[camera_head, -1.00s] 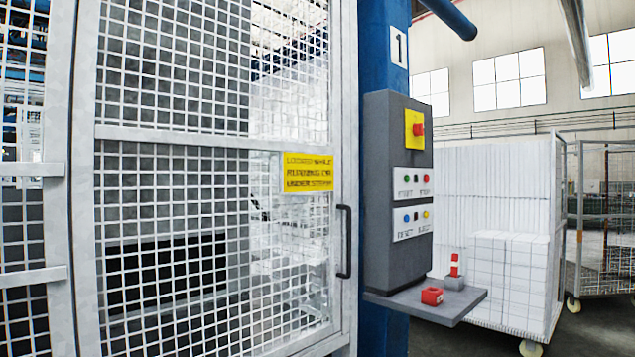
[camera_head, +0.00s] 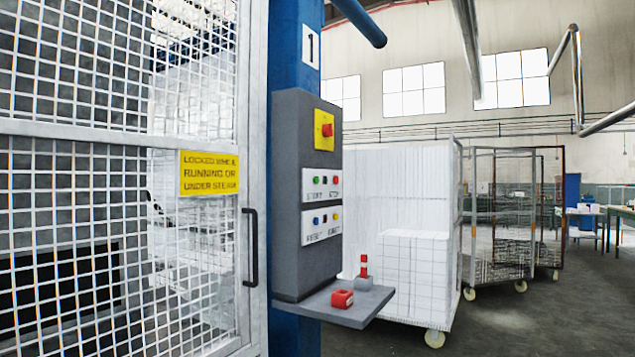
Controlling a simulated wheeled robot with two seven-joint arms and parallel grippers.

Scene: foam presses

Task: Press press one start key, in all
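Press one's grey control box (camera_head: 296,195) hangs on a blue post (camera_head: 296,40) marked 1. Its green start key (camera_head: 316,180) sits left of a red stop key (camera_head: 334,180) on a white plate. A red emergency button (camera_head: 327,130) on a yellow plate is at the top. Neither of my grippers shows in the head view.
A shelf (camera_head: 350,312) under the box holds a red block (camera_head: 342,298) and a red-and-white piece in a grey base (camera_head: 363,283). A mesh gate (camera_head: 70,140) with a black handle (camera_head: 250,247) stands left. Wheeled cages (camera_head: 456,240) stand right; floor at far right is open.

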